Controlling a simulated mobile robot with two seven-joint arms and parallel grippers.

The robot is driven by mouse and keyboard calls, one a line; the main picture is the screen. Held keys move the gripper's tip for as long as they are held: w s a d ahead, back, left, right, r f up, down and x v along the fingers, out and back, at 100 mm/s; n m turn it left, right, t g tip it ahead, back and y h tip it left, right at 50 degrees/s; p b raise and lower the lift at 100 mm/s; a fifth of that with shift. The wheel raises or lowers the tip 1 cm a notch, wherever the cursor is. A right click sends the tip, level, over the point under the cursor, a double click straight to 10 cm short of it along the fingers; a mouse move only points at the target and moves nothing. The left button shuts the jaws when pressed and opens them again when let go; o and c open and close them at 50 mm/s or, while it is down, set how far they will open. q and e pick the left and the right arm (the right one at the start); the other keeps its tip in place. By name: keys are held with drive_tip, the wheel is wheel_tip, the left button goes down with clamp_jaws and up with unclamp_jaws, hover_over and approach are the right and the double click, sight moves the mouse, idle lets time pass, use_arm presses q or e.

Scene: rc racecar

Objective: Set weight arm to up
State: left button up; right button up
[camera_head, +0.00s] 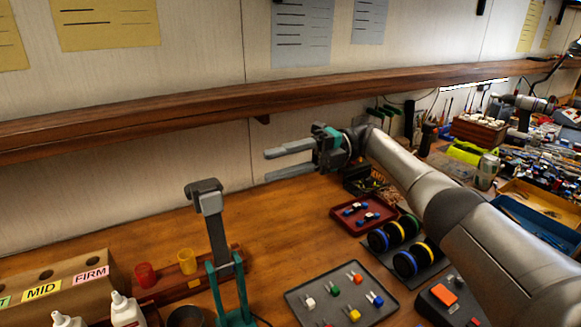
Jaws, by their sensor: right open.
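The weight arm (216,232) is a dark grey bar with a blocky grey weight (204,193) at its top end. It stands nearly upright, leaning slightly left, and rises from a teal forked stand (240,309) at the bottom of the picture. My right gripper (267,166) reaches in from the right with its two grey fingers pointing left. It is open and empty, above and to the right of the weight, and apart from it. My left gripper is not in view.
A wooden shelf (300,97) runs along the wall above my gripper. On the bench are a box labelled MID and FIRM (62,292), red (145,275) and yellow (187,262) cups, a tray of coloured pieces (318,290), and black wheels (386,236). Bare wood lies below my gripper.

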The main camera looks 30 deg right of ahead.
drive_tip(key=shift+d+b, duration=0.4)
drive_tip(key=shift+d, duration=0.7)
